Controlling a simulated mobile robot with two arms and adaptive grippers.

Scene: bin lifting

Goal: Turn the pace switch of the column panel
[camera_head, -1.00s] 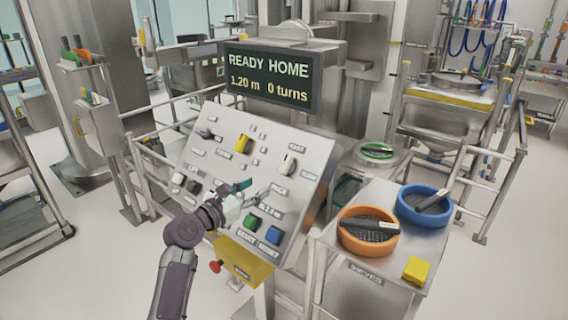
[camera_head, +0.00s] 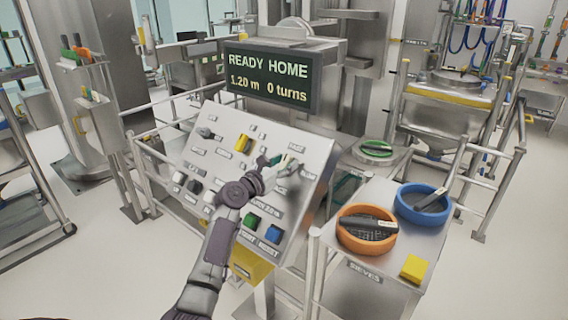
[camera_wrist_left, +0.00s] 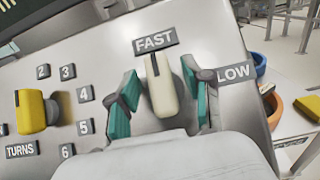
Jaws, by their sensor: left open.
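The column panel (camera_head: 312,160) is a sloped grey metal board with labelled switches and buttons. The pace switch (camera_wrist_left: 160,86) is a cream knob in the left wrist view, pointing up at the FAST label (camera_wrist_left: 155,41); the SLOW label (camera_wrist_left: 236,73) is to its right, partly covered. My left gripper (camera_wrist_left: 163,100) is open, with its green-padded fingers on either side of the knob. I cannot tell whether they touch it. In the head view the left gripper (camera_head: 277,165) is at the panel's upper right and largely covers the knob. My right gripper is not in view.
A yellow turns switch (camera_wrist_left: 36,111) with numbers is left of the pace switch. Green (camera_head: 251,221) and blue (camera_head: 272,233) buttons are low on the panel. The display (camera_head: 270,78) reads READY HOME. Orange (camera_head: 366,243) and blue (camera_head: 408,214) sieves stand on the right table.

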